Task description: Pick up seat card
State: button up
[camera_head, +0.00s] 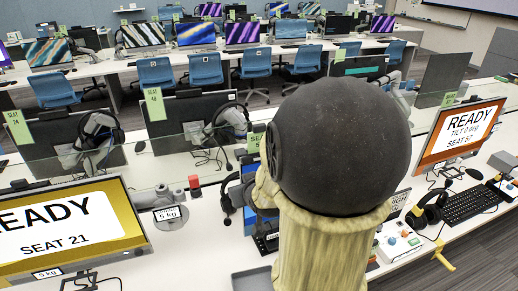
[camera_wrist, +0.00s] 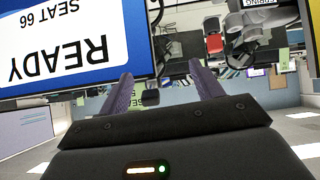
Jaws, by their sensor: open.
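Several light-green seat cards stand on the monitors' top edges in the head view: one at the far left (camera_head: 17,127), one reading SEAT 4-something (camera_head: 154,104), and one at the right (camera_head: 449,98). Another seat card (camera_head: 254,142) is partly covered by my arm's dark round joint. My gripper (camera_wrist: 162,85) shows in the wrist view, its two purple-grey fingers spread apart with nothing held between them. My gripper is hidden behind my arm in the head view.
A blue-framed READY SEAT 66 monitor (camera_wrist: 75,45) looms close beside the fingers, upside down in the wrist view. A yellow monitor (camera_head: 70,225) and an orange one (camera_head: 460,132) flank my arm. A headset (camera_head: 428,208), keyboard (camera_head: 470,204) and clear dividers crowd the white desks.

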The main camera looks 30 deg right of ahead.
jog(key=s+d+r+t+h+b, duration=0.1)
jog(key=d+r+t+b, duration=0.2)
jog(key=d+r+t, duration=0.4)
jog(key=d, duration=0.2)
jog(key=shift+s+d+r+m+h, duration=0.3)
jog(key=shift+s+d+r, duration=0.05)
jog(key=shift+s+d, duration=0.05)
jog(key=p+x, duration=0.3)
jog(key=x, duration=0.9)
jog(key=shift+p, duration=0.3)
jog(key=shift+w+r, duration=0.1)
jog(key=shift+r, duration=0.05)
